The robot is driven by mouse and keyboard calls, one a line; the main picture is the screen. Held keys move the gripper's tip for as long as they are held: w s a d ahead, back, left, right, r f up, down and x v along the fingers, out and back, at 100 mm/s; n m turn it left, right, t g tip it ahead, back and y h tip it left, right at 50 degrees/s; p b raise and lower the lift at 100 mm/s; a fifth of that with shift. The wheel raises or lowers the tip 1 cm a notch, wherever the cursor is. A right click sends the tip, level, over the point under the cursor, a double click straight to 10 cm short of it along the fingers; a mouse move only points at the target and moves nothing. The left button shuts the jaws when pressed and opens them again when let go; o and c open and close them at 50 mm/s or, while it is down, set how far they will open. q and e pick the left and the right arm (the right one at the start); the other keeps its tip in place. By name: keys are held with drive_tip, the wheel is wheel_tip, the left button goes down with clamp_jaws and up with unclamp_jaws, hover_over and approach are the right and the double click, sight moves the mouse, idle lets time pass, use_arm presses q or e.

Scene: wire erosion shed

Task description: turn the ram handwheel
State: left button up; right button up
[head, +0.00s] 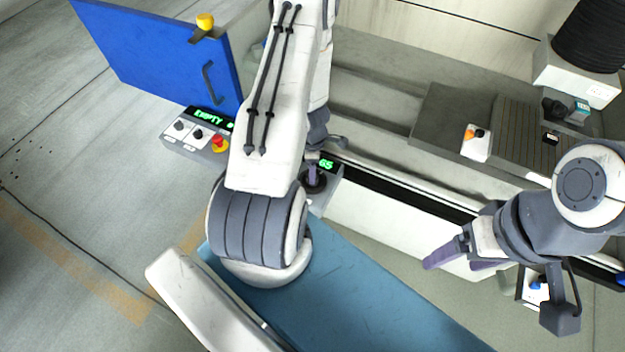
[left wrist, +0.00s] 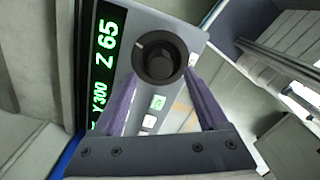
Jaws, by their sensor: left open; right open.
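The ram handwheel is a black round knob (left wrist: 160,62) on a grey panel beside a green display (left wrist: 103,60) reading Z 65 and Y 300. In the head view the handwheel (head: 314,184) shows in part below my left gripper (head: 313,168), with the arm covering much around it. In the left wrist view my left gripper (left wrist: 160,88) is open, its purple fingers pointing at the panel on either side of the knob's lower part. I cannot tell whether they touch it. My right gripper (head: 456,264) is open and empty, off to the right.
A blue door (head: 160,50) with a handle stands at the left. Below it is a control panel (head: 185,138) with knobs, a red button (head: 219,144) and a display reading EMPTY. A blue surface (head: 350,290) lies in front. A machine head (head: 575,75) is at upper right.

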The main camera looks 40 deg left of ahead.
use_arm(q)
wheel_tip(320, 180, down, 4)
drive_tip(key=b, duration=0.2)
drive_tip(key=shift+b, duration=0.4)
use_arm(e)
wheel_tip(320, 180, down, 4)
drive_tip(key=shift+r, duration=0.1)
use_arm(q)
drive_tip(key=shift+r, duration=0.1)
clamp_jaws()
drive_tip(key=shift+m, duration=0.3)
drive_tip(key=m, duration=0.4)
drive_tip(key=shift+m, duration=2.1)
